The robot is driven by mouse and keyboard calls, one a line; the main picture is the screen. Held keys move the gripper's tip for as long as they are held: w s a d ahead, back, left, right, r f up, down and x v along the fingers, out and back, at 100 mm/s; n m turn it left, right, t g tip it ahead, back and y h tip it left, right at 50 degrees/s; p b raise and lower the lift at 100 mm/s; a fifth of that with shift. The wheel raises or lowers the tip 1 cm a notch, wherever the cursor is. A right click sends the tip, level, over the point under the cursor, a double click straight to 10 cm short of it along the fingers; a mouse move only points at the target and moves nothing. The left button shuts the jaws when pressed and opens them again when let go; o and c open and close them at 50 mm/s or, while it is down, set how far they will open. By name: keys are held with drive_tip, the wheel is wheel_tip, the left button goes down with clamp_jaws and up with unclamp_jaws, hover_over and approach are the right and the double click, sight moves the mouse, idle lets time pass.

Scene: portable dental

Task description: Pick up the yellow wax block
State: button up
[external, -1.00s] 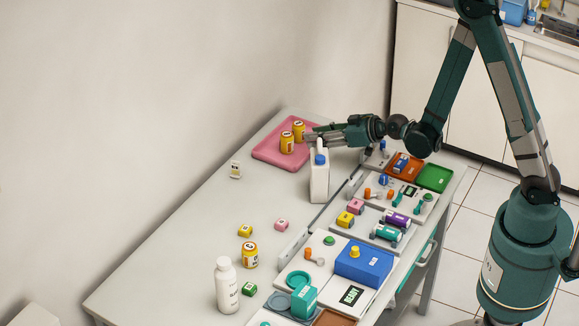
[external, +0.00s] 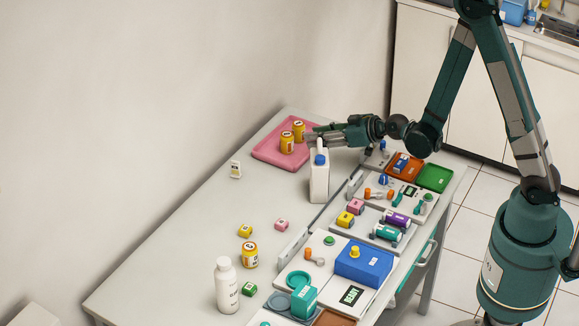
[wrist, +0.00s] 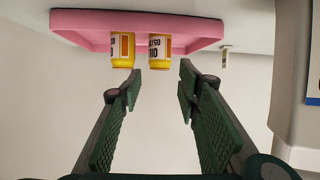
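A small yellow block (external: 245,230) with a label sits on the open left part of the table, beside a pink block (external: 281,224). Another yellow block (external: 345,219) lies in a tray section on the right; I cannot tell which of the two is the wax block. Neither shows in the wrist view. My gripper (external: 310,138) is at the far end of the table, close to the pink tray (external: 268,155), well away from both blocks. In the wrist view my gripper (wrist: 161,82) is open, with nothing between its fingers.
Two yellow jars (wrist: 122,50) stand in the pink tray ahead of the fingers. A white bottle with a blue cap (external: 319,180) stands close below my gripper. A yellow jar (external: 250,255), a green block (external: 249,289) and a white bottle (external: 226,288) stand nearer the front.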

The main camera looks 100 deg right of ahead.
drive_tip(key=shift+o, duration=0.6)
drive_tip(key=shift+r, duration=0.1)
wheel_tip(320, 180, up, 11)
drive_tip(key=w+a+f+n+g+y+p, duration=0.1)
drive_tip(key=w+a+f+n+g+y, duration=0.15)
drive_tip(key=w+a+n, duration=0.6)
drive_tip(key=w+a+f+n+g+y+p, duration=0.1)
drive_tip(key=w+a+y+p, duration=0.2)
drive_tip(key=w, duration=1)
drive_tip(key=w+a+r+n+g+y+p, duration=0.15)
drive_tip(key=w+a+n+g, duration=0.3)
drive_tip(key=a, duration=0.45)
drive_tip(key=w+a+r+n+g+y, duration=0.1)
drive_tip(key=w+a+r+n+g, duration=0.2)
drive_tip(key=w+a, duration=0.5)
drive_tip(key=shift+n, duration=0.4)
drive_tip(key=f, duration=0.3)
drive_tip(key=s+a+f, duration=0.1)
drive_tip(key=f, duration=0.3)
drive_tip(key=s+f, duration=0.1)
drive_tip(key=f, duration=0.3)
drive_tip(key=shift+s+a+f, duration=0.1)
drive_tip(key=shift+s+a, duration=0.05)
drive_tip(key=shift+a, duration=0.15)
drive_tip(key=shift+f, duration=0.1)
